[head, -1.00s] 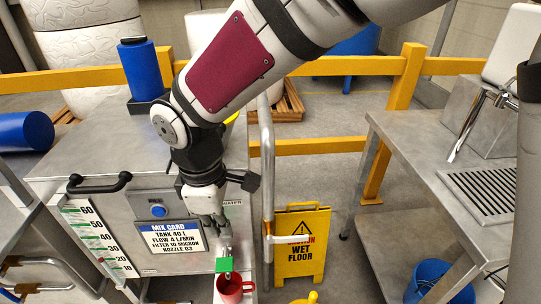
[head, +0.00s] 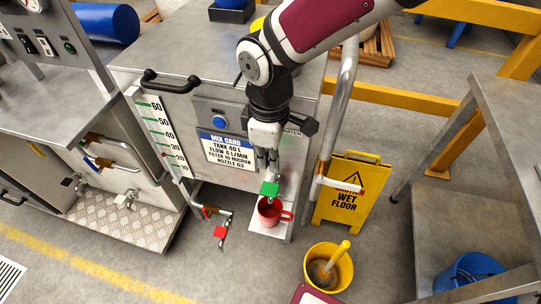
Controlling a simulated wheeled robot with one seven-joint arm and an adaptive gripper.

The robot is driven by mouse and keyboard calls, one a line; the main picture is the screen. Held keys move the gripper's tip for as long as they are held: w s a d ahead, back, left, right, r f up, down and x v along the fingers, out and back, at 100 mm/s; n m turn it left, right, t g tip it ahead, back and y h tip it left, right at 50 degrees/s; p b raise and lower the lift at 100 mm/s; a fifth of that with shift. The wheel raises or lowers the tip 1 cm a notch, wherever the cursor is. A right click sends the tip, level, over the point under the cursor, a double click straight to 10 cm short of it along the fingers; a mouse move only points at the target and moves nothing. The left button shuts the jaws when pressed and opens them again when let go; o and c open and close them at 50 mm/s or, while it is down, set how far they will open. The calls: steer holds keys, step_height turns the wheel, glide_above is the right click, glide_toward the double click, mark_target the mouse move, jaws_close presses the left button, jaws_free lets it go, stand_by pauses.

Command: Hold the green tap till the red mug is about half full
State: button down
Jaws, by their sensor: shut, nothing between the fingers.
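The green tap (head: 269,189) sticks out from the front of the steel tank cabinet, low on its right side. The red mug (head: 266,216) stands upright under it on a small pale shelf (head: 281,232), handle to the right. The tap hides part of the mug's mouth, and I cannot tell the level inside. My gripper (head: 271,170) points down with its fingers shut and empty, right above or at the green tap's handle. I cannot tell whether the fingertips touch it.
Another tap with a red handle (head: 221,232) sits left of the mug. A level gauge (head: 160,133) and mix card (head: 228,152) are on the cabinet. A metal rail (head: 334,125), wet floor sign (head: 350,191) and yellow bucket (head: 328,267) stand to the right.

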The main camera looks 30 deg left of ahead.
mark_target(268, 195)
step_height(268, 195, down, 10)
steer(key=b, duration=0.2)
steer(key=shift+f+b, duration=0.15)
steer(key=shift+b, duration=0.25)
steer(key=shift+f, duration=0.1)
steer(key=f+t+b, duration=0.1)
steer(key=b, duration=0.3)
steer(key=s+f+t+b, duration=0.1)
steer(key=b, duration=0.3)
steer(key=shift+s+d+y, duration=0.15)
steer(key=shift+y, duration=0.15)
steer(key=shift+s+d+f+t+b, duration=0.1)
steer(key=shift+s+f+t+b, duration=0.35)
steer(key=shift+b, duration=0.5)
steer(key=shift+w, duration=0.1)
stand_by(3.9)
steer(key=shift+r+p, duration=0.65)
steer(key=shift+r, duration=0.2)
